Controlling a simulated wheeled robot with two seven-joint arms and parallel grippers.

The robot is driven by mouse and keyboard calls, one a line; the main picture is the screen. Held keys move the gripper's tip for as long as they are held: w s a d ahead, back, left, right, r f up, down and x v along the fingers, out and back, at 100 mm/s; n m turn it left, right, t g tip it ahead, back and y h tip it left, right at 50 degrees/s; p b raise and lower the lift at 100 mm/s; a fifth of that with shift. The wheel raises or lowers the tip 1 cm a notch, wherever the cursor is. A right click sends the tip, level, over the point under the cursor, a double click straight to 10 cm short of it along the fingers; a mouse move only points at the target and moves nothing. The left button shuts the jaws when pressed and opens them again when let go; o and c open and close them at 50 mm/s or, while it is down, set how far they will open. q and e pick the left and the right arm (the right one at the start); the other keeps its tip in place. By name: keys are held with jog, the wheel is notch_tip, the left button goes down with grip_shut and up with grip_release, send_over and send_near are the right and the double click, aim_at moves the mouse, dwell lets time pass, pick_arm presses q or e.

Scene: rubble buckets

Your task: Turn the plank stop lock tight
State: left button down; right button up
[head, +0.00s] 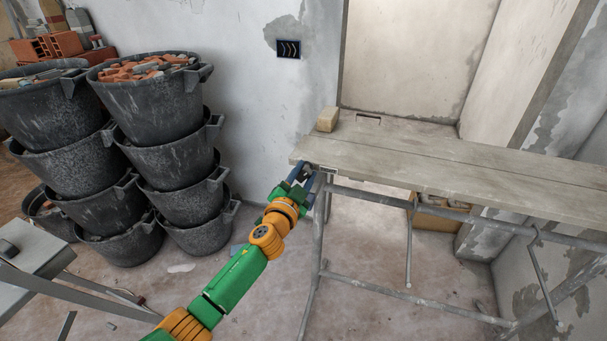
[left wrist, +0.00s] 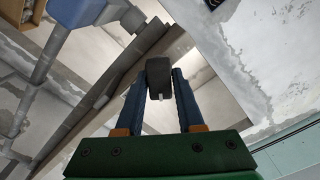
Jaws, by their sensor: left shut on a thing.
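My left gripper (head: 302,178) reaches up to the left end of the plank (head: 420,168), which lies on a grey trestle. In the left wrist view its two blue fingers (left wrist: 159,98) are shut on a dark rounded block, the plank stop lock (left wrist: 158,70), with a small pale pin below it. The lock sits by the plank's end, seen from below. In the head view the gripper and the plank edge hide most of it, and I cannot tell how tight it is. My right gripper is not in view.
Stacked black buckets (head: 158,105) with brick rubble stand at the left. The trestle (head: 318,250) stands close right of my arm. A tan block (head: 327,119) lies on the plank's far left corner. The floor between buckets and trestle is mostly clear.

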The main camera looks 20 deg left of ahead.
pick_arm(q)
jog(key=m, duration=0.5)
jog(key=shift+d+f+m, duration=0.1)
jog(key=shift+m, duration=0.2)
jog(key=shift+f+m, duration=0.1)
jog(key=shift+m, duration=2.2)
jog(key=c, duration=0.6)
grip_release()
jog(key=s, duration=0.7)
jog(key=shift+p, duration=0.3)
